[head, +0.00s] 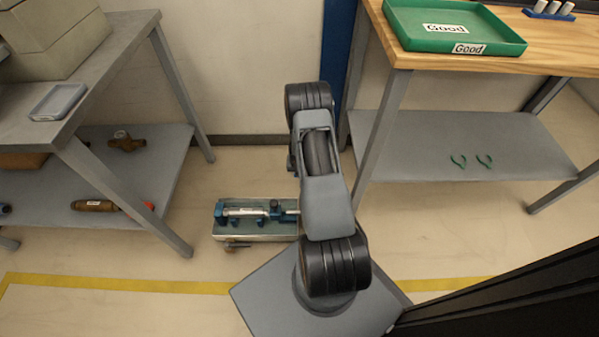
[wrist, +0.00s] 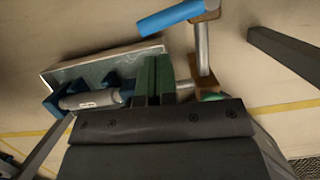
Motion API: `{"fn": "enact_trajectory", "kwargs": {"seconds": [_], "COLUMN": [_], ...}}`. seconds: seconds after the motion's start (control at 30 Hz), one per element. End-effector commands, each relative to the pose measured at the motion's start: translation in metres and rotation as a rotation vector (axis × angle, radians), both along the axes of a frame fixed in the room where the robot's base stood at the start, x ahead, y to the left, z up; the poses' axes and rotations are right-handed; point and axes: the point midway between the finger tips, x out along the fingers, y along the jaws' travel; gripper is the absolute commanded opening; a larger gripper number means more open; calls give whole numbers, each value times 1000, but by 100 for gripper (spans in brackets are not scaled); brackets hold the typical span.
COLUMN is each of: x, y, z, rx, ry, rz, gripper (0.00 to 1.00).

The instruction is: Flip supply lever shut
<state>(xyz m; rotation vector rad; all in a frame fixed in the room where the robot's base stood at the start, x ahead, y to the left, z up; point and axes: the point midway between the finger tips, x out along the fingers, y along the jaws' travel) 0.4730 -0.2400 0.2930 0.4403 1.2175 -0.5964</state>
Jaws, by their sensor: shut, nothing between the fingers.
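In the wrist view, a lever with a blue handle (wrist: 172,17) sits on a brass valve body (wrist: 206,12) at the top, above a metal riser pipe (wrist: 202,48); I take it for the supply lever. My gripper (wrist: 155,62) has its green fingers together and empty. In this picture the fingers lie below and left of the blue handle, apart from it, and overlap the right part of the test bench (wrist: 60,75). In the head view the bench (head: 228,237) stands low, left of my arm. My arm hides the gripper and the supply side there.
A silver meter (wrist: 90,100) lies between blue clamps on the bench. A grey bench leg (wrist: 285,55) shows at right. Grey shelves (head: 130,200) stand left; a wooden-topped table (head: 440,63) with a green tray (head: 455,40) stands right. Floor is clear before the test bench.

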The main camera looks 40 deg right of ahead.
Motion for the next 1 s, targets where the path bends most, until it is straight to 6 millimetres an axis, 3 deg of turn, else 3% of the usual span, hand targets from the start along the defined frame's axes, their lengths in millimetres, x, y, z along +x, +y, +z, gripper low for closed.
{"fn": "enact_trajectory", "kwargs": {"seconds": [0.1,0.3,1.0], "x": [-4,-7,-7], "y": [2,3,4], "z": [19,33,38], "rx": [0,0,0], "ry": [0,0,-2], "rz": [-2,-4,3], "gripper": [0,0,0]}}
